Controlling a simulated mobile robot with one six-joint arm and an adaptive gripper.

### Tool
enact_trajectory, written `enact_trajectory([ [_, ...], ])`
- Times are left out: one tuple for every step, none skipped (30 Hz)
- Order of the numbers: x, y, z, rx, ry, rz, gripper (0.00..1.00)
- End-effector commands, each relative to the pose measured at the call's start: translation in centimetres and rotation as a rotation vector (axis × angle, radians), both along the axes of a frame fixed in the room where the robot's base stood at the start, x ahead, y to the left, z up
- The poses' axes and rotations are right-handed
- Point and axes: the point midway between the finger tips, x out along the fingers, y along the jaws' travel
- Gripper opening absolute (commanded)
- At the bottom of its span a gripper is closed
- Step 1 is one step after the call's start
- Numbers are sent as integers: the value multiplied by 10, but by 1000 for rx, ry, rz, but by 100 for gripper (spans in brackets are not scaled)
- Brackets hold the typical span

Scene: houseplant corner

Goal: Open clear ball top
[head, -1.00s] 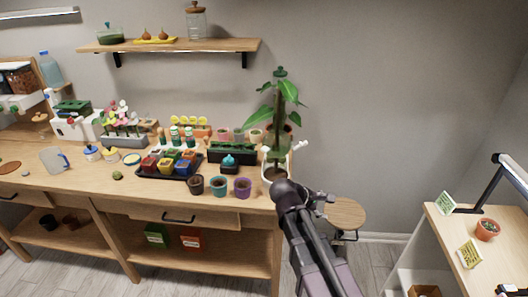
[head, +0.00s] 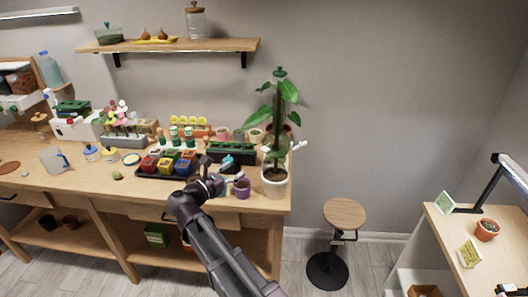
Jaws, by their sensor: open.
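I cannot tell for sure which thing is the clear ball top. A clear rounded glass bowl (head: 109,35) with green contents and a small teal knob on top stands at the left end of the wall shelf. A clear glass jar (head: 196,23) with a wooden lid stands further right on that shelf. Both look closed. My gripper (head: 227,181) is open over the front edge of the workbench, well below and right of the bowl. It is beside the purple pot (head: 242,189) and hides the other small pots there. I see nothing held in it.
The workbench (head: 75,181) is crowded with planters and pots. The shelf (head: 170,46) has a yellow tray between the bowl and jar. A stool (head: 344,213) stands on the floor to the right.

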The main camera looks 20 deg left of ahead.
Motion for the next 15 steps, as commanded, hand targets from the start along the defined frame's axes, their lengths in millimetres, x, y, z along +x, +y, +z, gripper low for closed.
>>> enact_trajectory([
  [-1, 2, 1, -5, -1, 3, 74],
  [-1, 2, 1, -6, -2, 3, 74],
  [-1, 2, 1, -6, -2, 3, 74],
  [-1, 2, 1, -6, -2, 3, 74],
  [-1, 2, 1, -6, -1, 3, 74],
  [-1, 2, 1, -5, -1, 3, 74],
  [-1, 2, 1, -5, -1, 3, 74],
  [-1, 2, 1, -5, -1, 3, 74],
  [-1, 1, 1, -4, 0, 3, 74],
  [-1, 1, 0, -4, -1, 3, 74],
  [-1, 1, 0, -4, -1, 3, 74],
  [0, 1, 0, -4, -1, 3, 74],
  [0, 1, 0, -4, -1, 2, 74],
  [1, 1, 0, -4, -1, 2, 74],
  [2, 0, 0, -4, -1, 2, 74],
])
